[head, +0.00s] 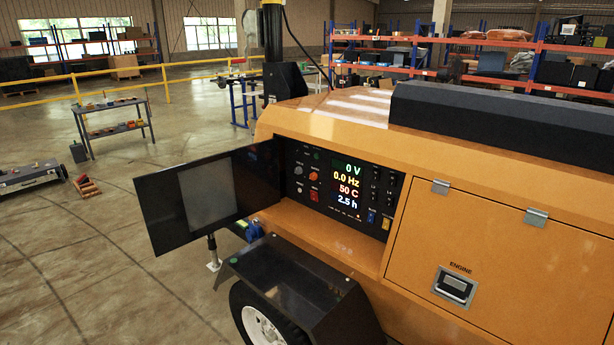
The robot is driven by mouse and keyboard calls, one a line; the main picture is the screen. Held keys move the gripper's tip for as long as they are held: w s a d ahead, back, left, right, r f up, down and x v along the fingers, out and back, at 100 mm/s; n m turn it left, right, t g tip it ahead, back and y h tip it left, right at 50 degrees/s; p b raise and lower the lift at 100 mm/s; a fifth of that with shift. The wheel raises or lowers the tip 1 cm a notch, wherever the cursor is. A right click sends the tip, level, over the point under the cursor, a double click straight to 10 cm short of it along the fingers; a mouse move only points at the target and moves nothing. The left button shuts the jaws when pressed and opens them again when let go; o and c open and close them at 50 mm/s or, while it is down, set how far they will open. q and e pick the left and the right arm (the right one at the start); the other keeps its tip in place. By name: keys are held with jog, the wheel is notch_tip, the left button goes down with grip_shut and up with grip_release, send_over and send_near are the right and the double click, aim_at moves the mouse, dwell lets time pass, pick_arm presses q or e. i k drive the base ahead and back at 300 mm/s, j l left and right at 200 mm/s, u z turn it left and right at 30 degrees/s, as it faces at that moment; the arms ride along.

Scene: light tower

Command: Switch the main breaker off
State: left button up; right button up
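The orange light tower (330,120) stands in the middle and right, with its black control panel (325,211) facing me. The panel's black door (160,215) is swung open to the left. A lit display (347,185) reads 0 V, 0.0 Hz, 50 C and 2.5 h. Left of it are a grey knob (298,170), an orange-red knob (313,176) and a small red control (313,195). Several black switches (375,175) sit right of the display, above a blue part (371,216) and a yellow part (386,223). The labels are too small to tell which is the main breaker. Neither gripper shows.
A dark fender (285,280) over a wheel (262,330) juts out below the panel. A closed side door (500,245) marked ENGINE has a latch (455,287). A yellow rail (120,75), a work table (110,105) and shelving (470,60) stand behind. The floor at left is mostly free.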

aim_at(313, 194)
jog(key=k+u, duration=0.1)
jog(key=k, duration=0.35)
jog(key=k+z, duration=0.3)
jog(key=i+z, duration=0.1)
jog(key=z, duration=1.55)
jog(key=k+j, duration=0.1)
jog(key=j, duration=4.45)
jog(key=i, duration=0.1)
jog(key=j, duration=0.05)
